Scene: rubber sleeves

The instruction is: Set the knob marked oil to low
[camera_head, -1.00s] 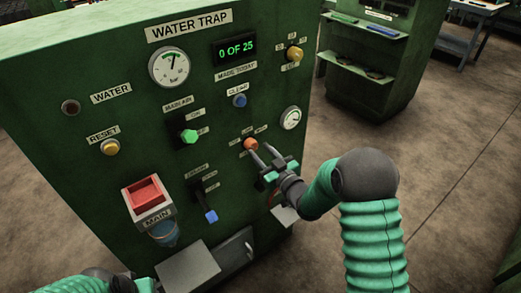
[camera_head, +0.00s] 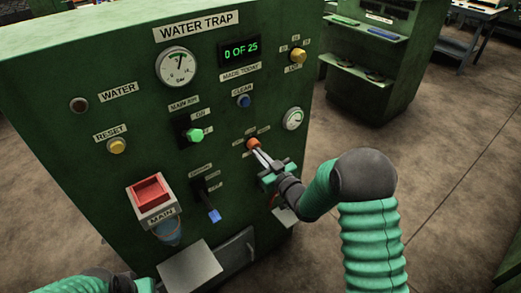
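An orange knob (camera_head: 253,143) sits low on the right side of the green panel, with small labels around it that are too small to read. My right gripper (camera_head: 257,152) reaches it from the lower right. Its two pale fingers are close together with their tips at the knob, and they appear shut on it. The fingertips hide part of the knob's lower side, and I cannot read its setting. A yellow knob (camera_head: 298,56) with labels around it is higher on the panel. Of my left arm only a part shows at the bottom left; its gripper is out of view.
A small white gauge (camera_head: 293,118) and a blue button (camera_head: 243,101) are near the orange knob. A green switch (camera_head: 195,135), a blue-tipped lever (camera_head: 214,215) and a red main switch (camera_head: 150,192) are to the left. Open floor lies right of the cabinet.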

